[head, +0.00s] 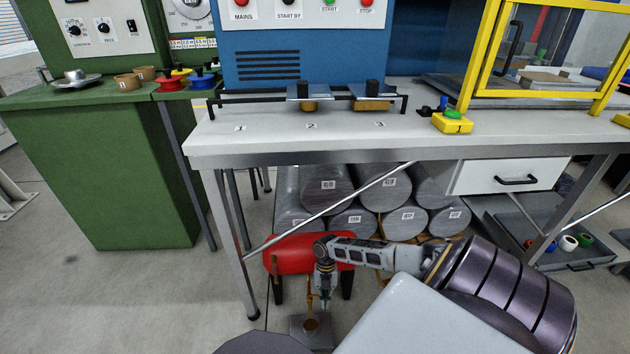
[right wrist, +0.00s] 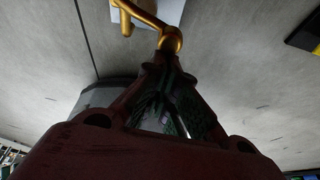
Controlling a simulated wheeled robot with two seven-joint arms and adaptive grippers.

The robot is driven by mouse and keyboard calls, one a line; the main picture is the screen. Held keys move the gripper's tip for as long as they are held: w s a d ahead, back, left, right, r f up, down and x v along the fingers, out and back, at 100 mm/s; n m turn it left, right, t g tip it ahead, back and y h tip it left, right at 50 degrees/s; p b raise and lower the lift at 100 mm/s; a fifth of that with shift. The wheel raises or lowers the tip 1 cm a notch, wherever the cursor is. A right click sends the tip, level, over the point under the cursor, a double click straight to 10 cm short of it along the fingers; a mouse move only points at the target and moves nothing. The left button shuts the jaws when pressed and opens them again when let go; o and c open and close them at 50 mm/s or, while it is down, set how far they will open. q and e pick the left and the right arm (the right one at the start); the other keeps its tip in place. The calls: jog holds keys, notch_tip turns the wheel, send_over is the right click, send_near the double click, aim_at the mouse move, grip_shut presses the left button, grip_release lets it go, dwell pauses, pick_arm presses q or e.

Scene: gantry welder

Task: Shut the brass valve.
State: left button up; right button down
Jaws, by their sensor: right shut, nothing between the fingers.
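The brass valve (head: 311,301) shows as a small golden piece low in the head view, partly hidden by my right gripper. It stands under the table, just in front of a red tank, above a grey block. In the right wrist view, a brass pipe with a rounded elbow and an arm (right wrist: 169,38) lies at the top, just beyond my fingertips. My right gripper (head: 325,300) points down beside the brass; its fingers (right wrist: 168,68) are shut and empty. I cannot tell whether they touch the brass. My left gripper is out of view.
The red tank (head: 300,251) lies beneath the workbench (head: 300,150). A grey block (head: 312,334) stands on the floor below the gripper. Stacked grey cylinders (head: 386,187) fill the space behind. A thin diagonal bar and the table leg (head: 240,265) stand close by on the left.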

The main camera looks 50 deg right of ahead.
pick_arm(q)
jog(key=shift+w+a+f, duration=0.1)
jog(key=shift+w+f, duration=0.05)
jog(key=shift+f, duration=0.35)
pick_arm(e)
jog(key=shift+w+d+n+g, duration=0.1)
jog(key=shift+d+n+g, duration=0.2)
jog(key=shift+d+n, duration=0.45)
jog(key=shift+a, duration=0.15)
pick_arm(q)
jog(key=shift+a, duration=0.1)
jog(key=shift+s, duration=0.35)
pick_arm(e)
jog(key=shift+a, duration=0.1)
